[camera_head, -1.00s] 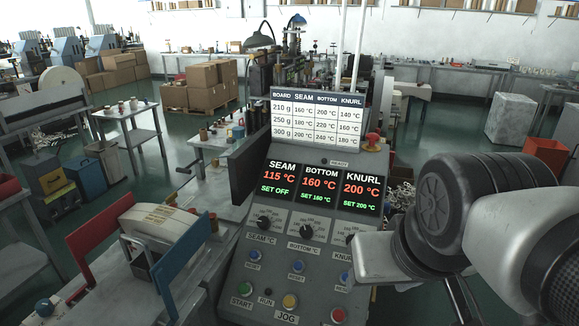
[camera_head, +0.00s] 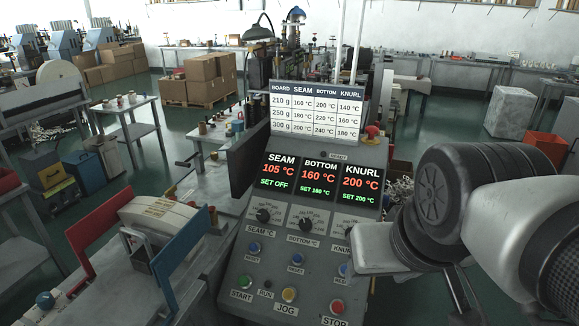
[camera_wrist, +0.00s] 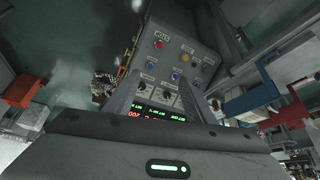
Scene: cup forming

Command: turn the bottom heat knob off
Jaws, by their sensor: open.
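The bottom heat knob (camera_head: 306,226) is a dark dial in the middle of three on the grey control panel (camera_head: 235,270). SEAM reads 105 °C, SET OFF; KNURL reads 200 °C, SET 200 °C. The knurl knob is partly hidden by my arm in the head view. In the wrist view, my gripper (camera_wrist: 158,80) is open and empty, its fingers spread over the panel. The bottom knob (camera_wrist: 167,96) shows between the fingers, apart from them.
Below the knobs are blue reset buttons (camera_head: 297,271) and green start, yellow jog and red stop buttons (camera_head: 337,307). A temperature chart (camera_head: 318,108) stands above the display. A red emergency button (camera_head: 372,131) sits at the upper right. A red-and-blue-sided fixture (camera_head: 183,246) stands to the left.

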